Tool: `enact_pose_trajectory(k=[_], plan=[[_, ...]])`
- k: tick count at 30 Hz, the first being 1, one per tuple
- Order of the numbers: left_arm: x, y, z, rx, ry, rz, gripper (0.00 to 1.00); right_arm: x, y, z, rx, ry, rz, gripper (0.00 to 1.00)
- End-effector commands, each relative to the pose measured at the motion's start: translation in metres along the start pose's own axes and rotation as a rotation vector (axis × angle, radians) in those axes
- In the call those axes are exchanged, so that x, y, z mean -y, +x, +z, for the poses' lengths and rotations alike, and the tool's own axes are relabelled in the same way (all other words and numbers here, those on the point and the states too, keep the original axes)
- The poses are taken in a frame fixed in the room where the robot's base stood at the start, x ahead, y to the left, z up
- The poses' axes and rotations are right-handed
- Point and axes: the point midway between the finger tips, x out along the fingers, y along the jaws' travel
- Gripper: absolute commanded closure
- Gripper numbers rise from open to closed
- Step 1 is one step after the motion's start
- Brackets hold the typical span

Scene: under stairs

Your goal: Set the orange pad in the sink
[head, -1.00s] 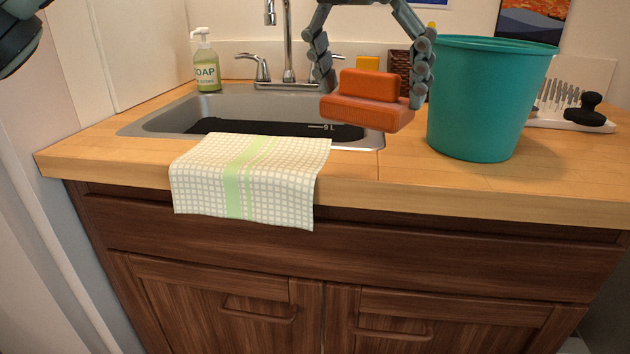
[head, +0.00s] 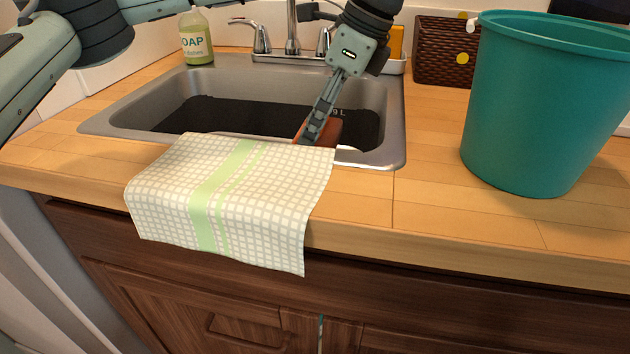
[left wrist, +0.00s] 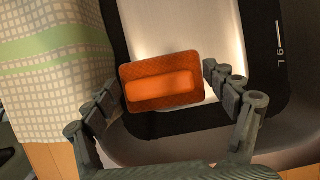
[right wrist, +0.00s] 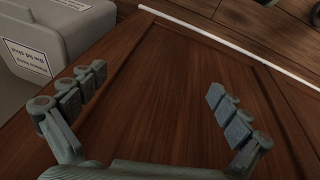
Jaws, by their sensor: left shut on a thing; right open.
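The orange pad (head: 328,131) is inside the front right part of the sink (head: 392,105) in the head view, partly hidden by a finger and the cloth. My left gripper (head: 308,135) reaches down into the sink and is shut on the pad. In the left wrist view, the orange pad (left wrist: 162,82) lies between the fingers of my left gripper (left wrist: 165,90), over the sink's dark inner edge and bright floor. I cannot tell whether it touches the sink floor. My right gripper (right wrist: 156,85) is open and empty in front of brown cabinet wood; the head view does not show it.
A checked cloth (head: 225,205) hangs over the counter's front edge at the sink. A teal bucket (head: 540,110) stands right of the sink, with a woven basket (head: 443,55) behind. A soap bottle (head: 196,40) and the faucet (head: 292,30) are at the back.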

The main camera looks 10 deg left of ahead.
Motion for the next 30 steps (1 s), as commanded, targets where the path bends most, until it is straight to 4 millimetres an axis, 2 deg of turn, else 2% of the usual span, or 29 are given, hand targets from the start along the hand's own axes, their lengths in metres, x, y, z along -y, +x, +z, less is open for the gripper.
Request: enact_pose_trajectory(k=[3,11,17,24,30], plan=[[-0.001,0.016,0.000,-0.001,-0.024,0.013,0.49,0.005,-0.004,0.002,0.003,-0.010,-0.002,0.00],[-0.001,0.059,-0.016,0.000,-0.029,0.015,0.49,0.005,-0.004,0.002,0.003,-0.011,-0.002,0.00],[-0.001,0.073,-0.022,0.000,-0.029,0.014,0.49,0.006,-0.001,0.003,0.004,-0.010,-0.004,0.00],[-0.001,0.101,-0.034,-0.001,-0.029,0.013,0.49,0.007,0.006,0.006,0.009,-0.009,-0.009,0.00],[0.000,0.102,-0.035,-0.001,-0.029,0.011,0.49,0.008,0.009,0.007,0.009,-0.009,-0.010,0.00]])
